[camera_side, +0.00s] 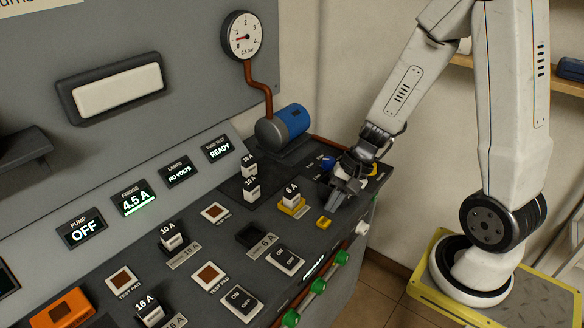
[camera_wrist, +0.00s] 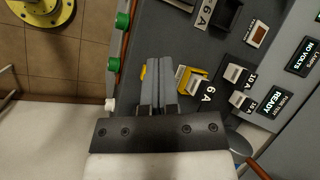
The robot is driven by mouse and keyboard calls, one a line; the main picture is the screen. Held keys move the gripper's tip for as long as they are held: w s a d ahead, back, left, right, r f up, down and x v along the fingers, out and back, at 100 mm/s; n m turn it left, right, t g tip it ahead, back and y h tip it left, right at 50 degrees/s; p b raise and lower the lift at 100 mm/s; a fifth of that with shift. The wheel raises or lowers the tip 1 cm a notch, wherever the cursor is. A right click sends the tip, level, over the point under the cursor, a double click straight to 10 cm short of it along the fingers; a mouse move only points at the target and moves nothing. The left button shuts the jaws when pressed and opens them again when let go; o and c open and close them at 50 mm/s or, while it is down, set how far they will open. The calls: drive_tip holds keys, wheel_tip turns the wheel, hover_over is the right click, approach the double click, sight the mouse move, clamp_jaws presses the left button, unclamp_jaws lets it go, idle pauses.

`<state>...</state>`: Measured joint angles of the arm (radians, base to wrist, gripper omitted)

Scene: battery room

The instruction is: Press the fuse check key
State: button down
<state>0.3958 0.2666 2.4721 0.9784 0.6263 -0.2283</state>
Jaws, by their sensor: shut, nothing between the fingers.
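A small yellow key (camera_side: 324,222) sits on the panel near its front edge; I see no readable label on it. In the wrist view the yellow key (camera_wrist: 142,72) shows just left of my fingers, partly hidden by them. My gripper (camera_side: 338,198) is shut and empty, pointing down close over the panel, behind and right of the key in the side view. My fingers also show in the wrist view (camera_wrist: 160,64). Whether they touch anything is not clear. The fuse test display (camera_side: 219,149) reads READY.
A 6 A fuse (camera_side: 291,199) on a yellow base stands close to my fingers. Two more fuses (camera_side: 251,188) stand behind it. A blue-ended motor (camera_side: 285,125), a rocker switch (camera_side: 286,261) and green knobs (camera_side: 318,286) are on the console. Blue and yellow parts lie around my wrist.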

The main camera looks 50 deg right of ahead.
drive_tip(key=m, duration=0.1)
drive_tip(key=m+t, duration=0.5)
drive_tip(key=m, duration=0.1)
hover_over(327, 221)
drive_tip(key=shift+d+y, duration=0.1)
drive_tip(key=shift+y, duration=0.3)
drive_tip(key=shift+f+g, duration=0.15)
drive_tip(key=shift+g, duration=0.15)
drive_tip(key=shift+f, duration=4.3)
drive_tip(key=shift+f, duration=0.85)
drive_tip(key=shift+r, duration=0.8)
drive_tip(key=shift+r, duration=0.1)
